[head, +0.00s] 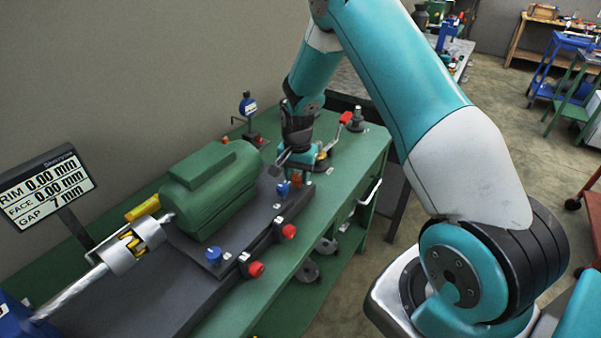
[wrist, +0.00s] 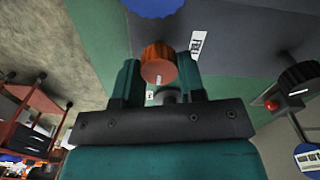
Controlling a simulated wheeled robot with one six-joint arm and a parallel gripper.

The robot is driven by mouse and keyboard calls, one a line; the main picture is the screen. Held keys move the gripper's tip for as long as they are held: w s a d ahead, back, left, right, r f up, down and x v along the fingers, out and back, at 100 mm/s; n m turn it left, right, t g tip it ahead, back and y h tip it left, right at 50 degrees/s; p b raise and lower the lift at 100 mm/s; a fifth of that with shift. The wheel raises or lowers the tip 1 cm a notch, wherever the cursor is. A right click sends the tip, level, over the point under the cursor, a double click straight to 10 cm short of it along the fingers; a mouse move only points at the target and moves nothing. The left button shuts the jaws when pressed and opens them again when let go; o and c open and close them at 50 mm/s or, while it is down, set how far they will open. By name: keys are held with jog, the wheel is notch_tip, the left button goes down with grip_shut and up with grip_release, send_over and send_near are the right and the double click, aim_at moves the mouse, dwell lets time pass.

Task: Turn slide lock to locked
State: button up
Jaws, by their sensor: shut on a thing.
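An orange knob (wrist: 158,62) sits between the two teal fingers of my gripper (wrist: 160,80) in the wrist view. My gripper is shut on it. A small white label (wrist: 196,45) lies just beyond the knob to the right; its word is too small to read for sure. In the head view my gripper (head: 285,160) is low over the far end of the dark base plate, and the orange knob (head: 296,181) shows beside a blue knob (head: 283,189). Which setting the lock is in cannot be told.
A green motor (head: 212,185) stands on the dark plate, left of my gripper. Red knobs (head: 288,231) line the plate's front side. A red-handled clamp (head: 345,118) and a dial gauge (head: 247,105) stand close by. A display (head: 45,188) is at the left.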

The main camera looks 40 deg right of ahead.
aim_at(297, 176)
jog(key=shift+w+a+r, duration=0.2)
jog(key=shift+w, duration=0.15)
jog(key=o, duration=0.9)
jog(key=shift+a, duration=0.1)
jog(key=shift+o, duration=0.2)
jog(key=shift+s+d+f, duration=0.1)
jog(key=shift+s+d, duration=0.05)
jog(key=shift+d, duration=0.05)
notch_tip(297, 176, up, 17)
jog(key=b, duration=0.2)
jog(key=shift+r, duration=0.2)
jog(key=s+a+r+n+y, duration=0.1)
jog(key=s+a+r+n, duration=0.3)
jog(key=a, duration=0.3)
jog(key=s+a+r+n+y, duration=0.1)
jog(key=s+a+r+n, duration=0.1)
jog(key=s+a+n, duration=0.4)
jog(key=s+a+n+y, duration=0.1)
jog(key=s+a+n, duration=0.3)
jog(key=s, duration=0.5)
jog(key=s+a+n+y, duration=0.1)
jog(key=s+a+n, duration=0.3)
jog(key=s, duration=0.5)
jog(key=shift+s+a+r, duration=0.4)
jog(key=shift+a, duration=0.65)
